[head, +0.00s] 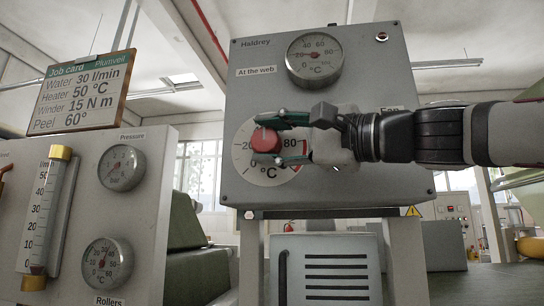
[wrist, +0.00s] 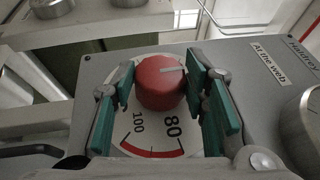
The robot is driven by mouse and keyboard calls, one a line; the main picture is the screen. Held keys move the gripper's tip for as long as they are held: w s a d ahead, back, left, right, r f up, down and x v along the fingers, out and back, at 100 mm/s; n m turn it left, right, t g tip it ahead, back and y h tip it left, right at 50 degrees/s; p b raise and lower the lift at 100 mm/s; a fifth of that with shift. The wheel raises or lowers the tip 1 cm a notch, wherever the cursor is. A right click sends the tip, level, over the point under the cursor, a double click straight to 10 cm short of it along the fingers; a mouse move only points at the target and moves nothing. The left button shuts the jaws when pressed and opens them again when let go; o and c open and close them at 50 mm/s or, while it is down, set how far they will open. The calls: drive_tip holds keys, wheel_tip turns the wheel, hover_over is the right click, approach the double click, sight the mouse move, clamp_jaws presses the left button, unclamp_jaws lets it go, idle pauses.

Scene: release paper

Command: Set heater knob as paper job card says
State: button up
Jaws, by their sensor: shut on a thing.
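The job card (head: 85,92) at upper left reads Water 30 l/min, Heater 50 °C, Winder 15 N m, Peel 60°. The red heater knob (head: 265,140) sits on a white °C dial (head: 243,158) on the grey Haldrey panel (head: 375,75). My gripper (head: 280,138) reaches in from the right, with its green-padded fingers closed around the knob. In the wrist view the knob (wrist: 160,88) is between the fingers (wrist: 165,100), and its white line points right. The 80 and 100 marks and a red arc show below it; the mark at the line is hidden by a finger.
A round °C gauge (head: 314,58) labelled "At the web" is above the knob; its needle is too small to read. At left are a flow tube (head: 44,210), a pressure gauge (head: 122,167) and a rollers gauge (head: 107,263). A vented box (head: 327,270) stands below.

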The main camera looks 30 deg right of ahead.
drive_tip(key=shift+f, duration=0.1)
idle(0.3)
drive_tip(key=o, duration=1.1)
drive_tip(key=shift+o, duration=0.2)
drive_tip(key=v, duration=1.2)
